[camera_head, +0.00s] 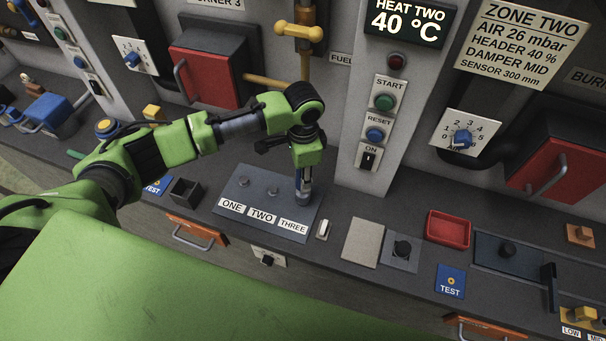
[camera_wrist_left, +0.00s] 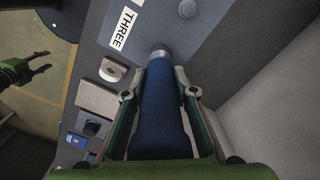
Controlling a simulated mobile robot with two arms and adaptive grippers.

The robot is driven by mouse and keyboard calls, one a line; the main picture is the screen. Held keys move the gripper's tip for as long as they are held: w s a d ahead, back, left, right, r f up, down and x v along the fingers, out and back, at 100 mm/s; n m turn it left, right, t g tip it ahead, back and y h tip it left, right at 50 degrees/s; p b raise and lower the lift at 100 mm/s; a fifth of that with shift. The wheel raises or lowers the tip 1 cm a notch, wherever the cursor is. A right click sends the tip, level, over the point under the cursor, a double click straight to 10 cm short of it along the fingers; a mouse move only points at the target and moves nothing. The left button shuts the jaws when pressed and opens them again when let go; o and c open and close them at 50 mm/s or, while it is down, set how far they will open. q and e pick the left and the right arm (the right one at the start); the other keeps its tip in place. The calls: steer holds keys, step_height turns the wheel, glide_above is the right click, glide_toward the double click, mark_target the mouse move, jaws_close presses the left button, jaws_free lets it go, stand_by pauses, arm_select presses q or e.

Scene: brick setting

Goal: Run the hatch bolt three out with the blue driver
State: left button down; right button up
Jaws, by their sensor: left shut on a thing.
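My left gripper (camera_head: 304,172) is shut on the blue driver (camera_wrist_left: 165,115), which points down at the hatch plate (camera_head: 262,207). In the left wrist view the driver's metal tip (camera_wrist_left: 160,54) is at the spot beside the THREE label (camera_wrist_left: 123,28). Bolt three is hidden under the tip, so I cannot tell how far it stands out. Bolt one (camera_head: 243,182) and bolt two (camera_head: 272,192) sit in the plate to the left. My right gripper (camera_wrist_left: 40,64) shows at the left of the wrist view, open and empty, away from the plate.
A small dark open box (camera_head: 186,193) stands left of the plate. A white switch (camera_head: 324,229) and a light flat panel (camera_head: 362,241) lie to its right. A red tray (camera_head: 448,229) is farther right. A wall pillar with buttons (camera_head: 384,102) rises behind.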

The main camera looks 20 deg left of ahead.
arm_select(q)
steer(key=shift+f, duration=0.95)
steer(key=shift+s+f, duration=0.1)
steer(key=shift+s, duration=0.2)
stand_by(0.6)
steer(key=shift+w+r, duration=0.25)
steer(key=shift+r, duration=0.25)
steer(key=shift+w+r, duration=0.25)
steer(key=shift+r, duration=0.25)
steer(key=shift+s+r, duration=0.2)
steer(key=shift+r, duration=0.45)
steer(key=shift+s+r, duration=0.15)
steer(key=shift+r, duration=0.45)
steer(key=shift+w+r, duration=0.25)
steer(key=shift+r, duration=0.85)
steer(key=shift+s+r, duration=0.15)
steer(key=shift+r, duration=0.2)
